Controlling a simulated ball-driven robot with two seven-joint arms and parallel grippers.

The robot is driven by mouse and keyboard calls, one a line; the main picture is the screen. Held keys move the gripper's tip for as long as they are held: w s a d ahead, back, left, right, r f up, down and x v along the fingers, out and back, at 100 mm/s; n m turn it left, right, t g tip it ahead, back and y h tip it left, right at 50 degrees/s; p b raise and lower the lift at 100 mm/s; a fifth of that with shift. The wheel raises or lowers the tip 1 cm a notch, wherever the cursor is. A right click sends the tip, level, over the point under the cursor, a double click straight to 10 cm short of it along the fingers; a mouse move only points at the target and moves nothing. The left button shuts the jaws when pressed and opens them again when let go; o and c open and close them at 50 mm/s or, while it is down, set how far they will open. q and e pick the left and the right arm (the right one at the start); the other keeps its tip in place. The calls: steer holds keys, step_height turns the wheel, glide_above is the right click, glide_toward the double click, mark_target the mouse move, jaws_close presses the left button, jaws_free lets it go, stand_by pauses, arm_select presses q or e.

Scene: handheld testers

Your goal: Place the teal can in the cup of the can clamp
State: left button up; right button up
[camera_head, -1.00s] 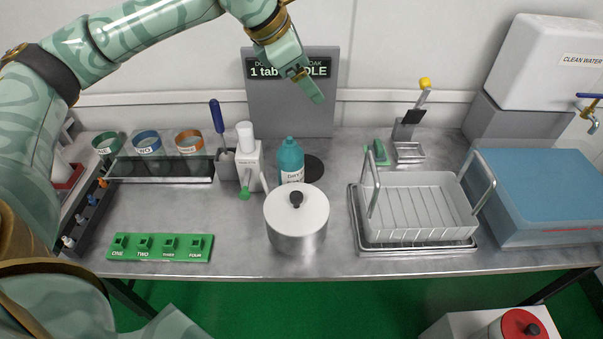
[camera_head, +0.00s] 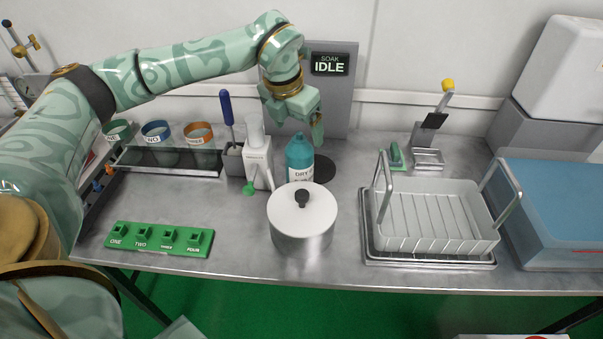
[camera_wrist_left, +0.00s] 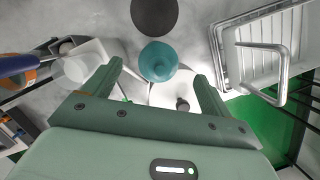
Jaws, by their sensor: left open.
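The teal can (camera_head: 299,158), a bottle-shaped container with a white label marked "DRY", stands upright on the bench behind the white-lidded pot. My left gripper (camera_head: 297,122) is open and empty just above it, pointing down. In the left wrist view the teal can (camera_wrist_left: 158,62) shows from above between the open fingertips (camera_wrist_left: 158,72), with no visible grip on it. A white upright device with a green knob (camera_head: 258,160) stands just left of the can. A grey stand with a yellow-knobbed lever (camera_head: 429,157) stands at the back right. I cannot tell which is the can clamp.
The white-lidded pot (camera_head: 302,212) stands close in front of the can. A dark disc (camera_head: 325,168) lies behind it, and a grey panel reading "IDLE" (camera_head: 340,110) rises at the back. A wire basket (camera_head: 436,215) is at right.

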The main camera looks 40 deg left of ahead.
mark_target(300, 137)
arm_select(q)
steer(key=b+x, duration=0.2)
steer(key=x, duration=0.3)
steer(key=shift+s+b, duration=0.1)
steer(key=shift+b, duration=0.2)
steer(key=shift+w+f, duration=0.2)
steer(key=shift+f, duration=0.05)
steer(key=shift+r, duration=0.15)
arm_select(e)
steer(key=shift+s+d+f, duration=0.1)
steer(key=shift+s+f, duration=0.2)
steer(key=shift+f, duration=0.3)
steer(key=shift+s+d+f, duration=0.1)
steer(key=shift+s+f, duration=0.15)
steer(key=shift+f, duration=0.35)
arm_select(q)
steer(key=shift+s+r, duration=0.1)
steer(key=c, duration=1.7)
arm_select(e)
steer(key=shift+a, duration=0.1)
